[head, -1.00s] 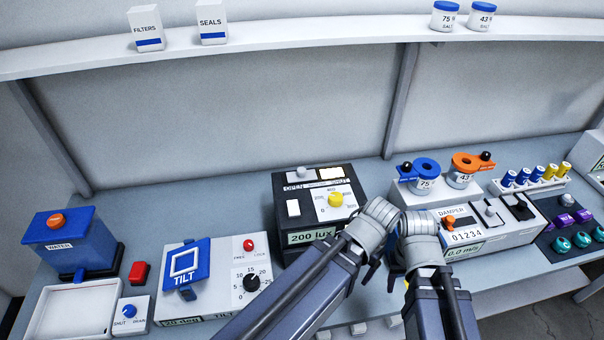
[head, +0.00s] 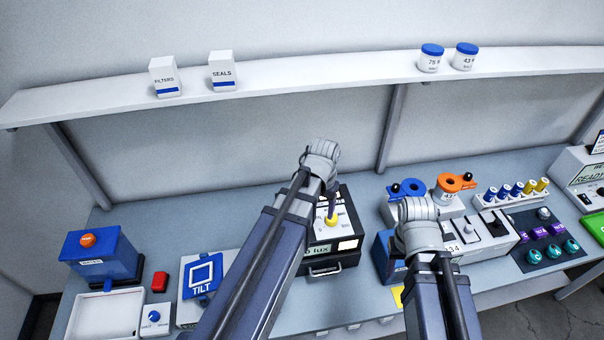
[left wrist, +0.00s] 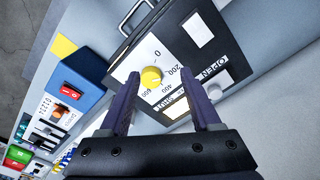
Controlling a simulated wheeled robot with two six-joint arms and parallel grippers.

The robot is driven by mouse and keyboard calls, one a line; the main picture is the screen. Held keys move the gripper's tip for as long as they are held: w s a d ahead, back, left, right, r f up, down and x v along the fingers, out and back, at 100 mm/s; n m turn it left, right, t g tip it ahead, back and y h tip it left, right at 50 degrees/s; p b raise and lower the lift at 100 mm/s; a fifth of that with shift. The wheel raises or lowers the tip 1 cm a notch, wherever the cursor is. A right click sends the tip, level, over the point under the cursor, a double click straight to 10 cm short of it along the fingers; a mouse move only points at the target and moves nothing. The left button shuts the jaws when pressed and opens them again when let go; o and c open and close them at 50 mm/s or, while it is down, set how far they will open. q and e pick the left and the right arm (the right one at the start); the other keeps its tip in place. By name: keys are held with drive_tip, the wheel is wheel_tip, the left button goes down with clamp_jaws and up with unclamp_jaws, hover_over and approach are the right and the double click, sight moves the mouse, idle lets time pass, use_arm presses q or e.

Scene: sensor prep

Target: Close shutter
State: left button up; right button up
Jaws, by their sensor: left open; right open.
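The black lux box (head: 349,203) stands on the bench, partly hidden behind my left arm in the head view. In the left wrist view its top shows a yellow dial knob (left wrist: 151,77), a white panel and a strip labelled OPEN and SHUT. The pale grey shutter knob (left wrist: 216,92) sits by the OPEN end, right of my fingers. My left gripper (left wrist: 161,76) is open and empty above the box, its fingertips on either side of the yellow knob in the picture. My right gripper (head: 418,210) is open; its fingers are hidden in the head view.
A blue box (head: 387,256) stands right of the lux box. The damper unit (head: 496,237) and cup stands are near my right arm. The tilt unit (head: 190,312) and a blue water tank (head: 103,256) are at left. The shelf (head: 300,84) hangs above.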

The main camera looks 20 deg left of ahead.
use_arm(q)
drive_tip(key=shift+m, duration=0.5)
drive_tip(key=w+a, duration=1)
drive_tip(key=shift+r, duration=0.4)
drive_tip(key=shift+a, duration=0.15)
drive_tip(key=shift+s, duration=0.1)
use_arm(e)
drive_tip(key=shift+r, duration=0.4)
use_arm(q)
wheel_tip(320, 180, down, 8)
drive_tip(key=b, duration=0.8)
drive_tip(key=shift+r, duration=0.1)
use_arm(e)
wheel_tip(320, 180, down, 8)
drive_tip(key=shift+r, duration=0.15)
use_arm(q)
drive_tip(key=shift+c, duration=0.2)
use_arm(e)
drive_tip(key=shift+w, duration=0.1)
use_arm(q)
clamp_jaws()
